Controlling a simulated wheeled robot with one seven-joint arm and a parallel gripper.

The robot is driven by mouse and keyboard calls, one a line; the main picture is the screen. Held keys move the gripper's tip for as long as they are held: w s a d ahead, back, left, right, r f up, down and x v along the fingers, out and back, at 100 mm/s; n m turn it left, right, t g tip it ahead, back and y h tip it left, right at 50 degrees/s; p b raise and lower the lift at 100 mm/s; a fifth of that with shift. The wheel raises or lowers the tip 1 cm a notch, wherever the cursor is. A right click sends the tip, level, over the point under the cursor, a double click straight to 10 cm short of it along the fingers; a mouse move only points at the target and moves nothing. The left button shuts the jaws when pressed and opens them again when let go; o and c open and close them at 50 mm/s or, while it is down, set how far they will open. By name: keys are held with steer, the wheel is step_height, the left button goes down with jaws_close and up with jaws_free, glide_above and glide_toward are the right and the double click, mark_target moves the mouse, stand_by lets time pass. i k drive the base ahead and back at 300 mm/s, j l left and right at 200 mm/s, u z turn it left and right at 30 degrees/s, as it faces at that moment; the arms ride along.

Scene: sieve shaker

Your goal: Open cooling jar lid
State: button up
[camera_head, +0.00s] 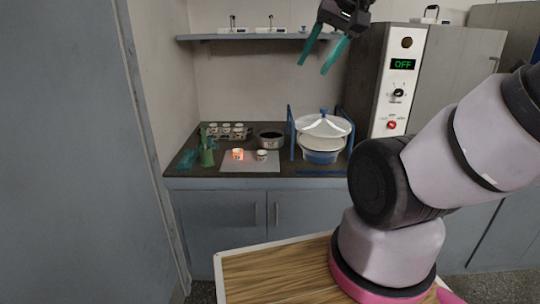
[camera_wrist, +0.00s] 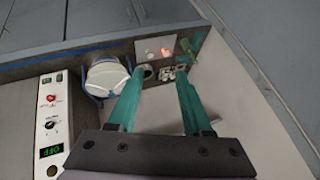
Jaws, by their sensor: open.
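The cooling jar (camera_head: 320,157) appears to be the round vessel with a blue base at the right of the counter. Its broad white lid (camera_head: 323,127) with a blue knob (camera_head: 323,113) sits over it. The white lid also shows in the wrist view (camera_wrist: 106,78), left of my fingers. My gripper (camera_head: 314,67) is open and empty, high above the counter, near the shelf and above the jar. Its two teal fingers (camera_wrist: 158,77) are spread apart in the wrist view, with nothing between them.
Blue posts (camera_head: 291,133) stand beside the jar. A dark pot (camera_head: 270,139), a glowing orange cup (camera_head: 238,154), a white cup (camera_head: 262,156) and a green item (camera_head: 207,157) share the counter. A tall cabinet (camera_head: 400,65) reading OFF stands right. A shelf (camera_head: 235,37) hangs behind.

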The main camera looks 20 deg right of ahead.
mark_target(324, 110)
steer(key=i+l, duration=0.85)
steer(key=i, duration=0.15)
